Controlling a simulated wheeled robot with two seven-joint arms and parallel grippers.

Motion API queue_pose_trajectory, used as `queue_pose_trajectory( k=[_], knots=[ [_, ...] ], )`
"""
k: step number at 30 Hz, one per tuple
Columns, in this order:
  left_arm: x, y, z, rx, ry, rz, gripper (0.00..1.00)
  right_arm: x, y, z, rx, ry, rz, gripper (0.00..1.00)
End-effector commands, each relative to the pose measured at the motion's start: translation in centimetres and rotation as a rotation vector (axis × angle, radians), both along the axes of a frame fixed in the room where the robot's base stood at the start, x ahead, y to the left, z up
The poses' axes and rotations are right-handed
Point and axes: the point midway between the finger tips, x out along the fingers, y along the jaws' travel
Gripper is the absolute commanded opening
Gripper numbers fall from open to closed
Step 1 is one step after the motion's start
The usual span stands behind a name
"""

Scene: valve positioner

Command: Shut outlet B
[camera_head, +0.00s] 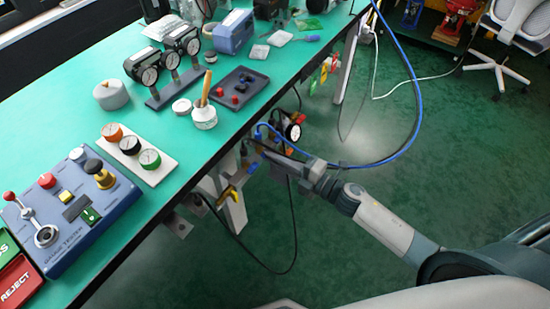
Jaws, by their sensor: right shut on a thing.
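The valve positioner assembly (232,200) sits below the front edge of the green table, with pale brackets, a yellow part and small blue fittings. A round white-faced gauge (293,131) is at its right. My right gripper (264,150) reaches in from the right and is shut on a small part of this assembly. The gripper and the table edge hide most of that part. Outlet B's label and its handle position are too small to read. My left gripper is out of view.
A blue hose (416,100) loops from the assembly over the floor, near my right arm. A black cable (293,235) hangs below. The table (190,130) carries a blue control box (70,212), gauges and a tool pot. The green floor at right is mostly clear.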

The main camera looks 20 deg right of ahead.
Motion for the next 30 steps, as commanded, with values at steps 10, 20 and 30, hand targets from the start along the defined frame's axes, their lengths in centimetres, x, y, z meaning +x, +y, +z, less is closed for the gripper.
queue_pose_trajectory(
  k=[10,20,30],
  knots=[
    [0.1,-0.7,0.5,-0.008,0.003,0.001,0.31,-0.1,0.0,-0.1,-0.071,-0.054,0.0,0.0],
    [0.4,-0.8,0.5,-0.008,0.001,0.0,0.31,-0.1,0.0,-0.1,-0.075,-0.056,0.0,0.0],
    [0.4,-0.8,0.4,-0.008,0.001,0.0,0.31,0.0,0.0,-0.1,-0.072,-0.055,0.0,0.27]
  ],
)
